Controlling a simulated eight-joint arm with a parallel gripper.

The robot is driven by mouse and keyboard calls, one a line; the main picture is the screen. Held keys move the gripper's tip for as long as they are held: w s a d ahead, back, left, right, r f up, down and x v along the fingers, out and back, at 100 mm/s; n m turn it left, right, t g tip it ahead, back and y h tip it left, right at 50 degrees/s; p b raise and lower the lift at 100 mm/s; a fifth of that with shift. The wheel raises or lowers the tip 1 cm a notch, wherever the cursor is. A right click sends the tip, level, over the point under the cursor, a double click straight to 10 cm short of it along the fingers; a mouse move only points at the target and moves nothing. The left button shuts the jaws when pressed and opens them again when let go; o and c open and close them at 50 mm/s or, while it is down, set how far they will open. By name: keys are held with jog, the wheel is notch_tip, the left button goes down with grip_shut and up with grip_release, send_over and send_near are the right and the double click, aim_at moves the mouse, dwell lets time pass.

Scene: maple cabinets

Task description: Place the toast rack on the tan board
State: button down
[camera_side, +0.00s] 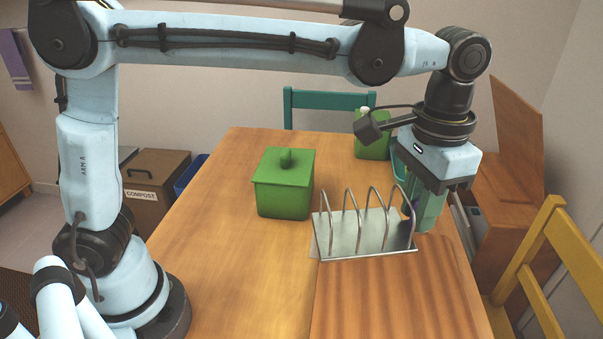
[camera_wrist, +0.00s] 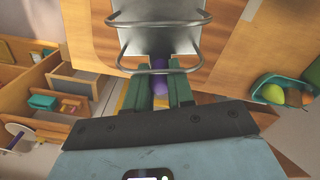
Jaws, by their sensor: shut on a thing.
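The toast rack (camera_side: 365,235) is a metal plate with several wire arches. In the side view it is at the back part of the tan board (camera_side: 400,295), a striped wooden board at the table's front right. My gripper (camera_side: 415,215) is at the rack's right end, pointing down, its green fingers shut on the rack. In the wrist view the rack (camera_wrist: 160,30) extends away from the fingers (camera_wrist: 160,90), with a purple piece (camera_wrist: 160,63) between them. I cannot tell whether the rack's base touches the board.
A green lidded box (camera_side: 284,185) stands behind and left of the rack. A green container (camera_side: 372,147) is at the table's back. A teal bowl of fruit (camera_wrist: 283,92) shows at right in the wrist view. A yellow chair (camera_side: 545,260) is at the table's right. The board's front is clear.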

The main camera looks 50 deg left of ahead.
jog(key=s+d+m, duration=0.3)
jog(key=s+d, duration=0.3)
jog(key=d, duration=0.4)
send_over(428, 298)
notch_tip(428, 298, down, 12)
jog(key=shift+s, duration=0.1)
jog(key=shift+f, duration=2.1)
jog(key=c, duration=1)
grip_release()
jog(key=shift+f, duration=0.1)
